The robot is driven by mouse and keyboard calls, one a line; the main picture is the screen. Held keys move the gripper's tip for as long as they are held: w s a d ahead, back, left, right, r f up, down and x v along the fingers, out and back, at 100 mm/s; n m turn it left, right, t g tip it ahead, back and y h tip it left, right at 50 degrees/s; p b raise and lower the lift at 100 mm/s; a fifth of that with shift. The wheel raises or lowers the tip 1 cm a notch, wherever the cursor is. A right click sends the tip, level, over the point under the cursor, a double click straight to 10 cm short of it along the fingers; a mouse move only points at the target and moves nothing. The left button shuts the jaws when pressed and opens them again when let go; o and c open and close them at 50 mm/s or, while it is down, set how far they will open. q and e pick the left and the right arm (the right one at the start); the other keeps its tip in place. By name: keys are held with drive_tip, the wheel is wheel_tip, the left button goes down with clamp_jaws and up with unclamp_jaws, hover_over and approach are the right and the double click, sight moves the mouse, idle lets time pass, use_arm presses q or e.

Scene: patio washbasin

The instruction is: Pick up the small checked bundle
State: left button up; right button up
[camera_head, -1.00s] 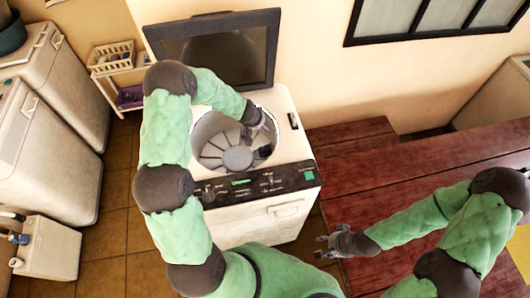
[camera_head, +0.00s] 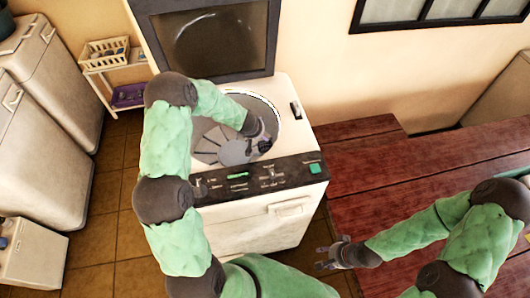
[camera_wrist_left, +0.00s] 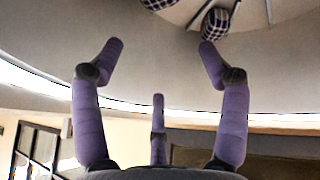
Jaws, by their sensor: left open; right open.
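A dark-and-white checked bundle (camera_wrist_left: 215,24) lies inside the washer drum, at the top of the left wrist view. A second checked piece (camera_wrist_left: 157,4) shows at that view's top edge, cut off by the frame. My left gripper (camera_wrist_left: 160,55) is open and empty, its purple fingers spread inside the drum, with the bundle just beyond the right fingertip. In the head view the left gripper (camera_head: 262,142) is at the right side of the drum opening; I cannot make out the bundle there. My right gripper (camera_head: 328,258) is open and empty, in front of the washer's right side.
The white washer (camera_head: 265,220) has its dark lid (camera_head: 215,40) raised behind the opening. A red wooden table (camera_head: 400,195) is on the right. White cabinets (camera_head: 40,130) and a small shelf with a basket (camera_head: 105,52) stand at left. Tiled floor shows between.

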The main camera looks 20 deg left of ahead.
use_arm(q)
drive_tip(key=b, duration=0.5)
approach(263, 145)
drive_tip(key=b+x, duration=0.2)
drive_tip(key=x, duration=0.4)
drive_tip(key=shift+w+r, duration=0.15)
drive_tip(key=b+x, duration=0.2)
drive_tip(key=x, duration=0.2)
drive_tip(key=shift+d+f, duration=0.1)
drive_tip(key=shift+f, duration=0.25)
drive_tip(key=shift+w+f, duration=0.25)
drive_tip(key=c, duration=1.2)
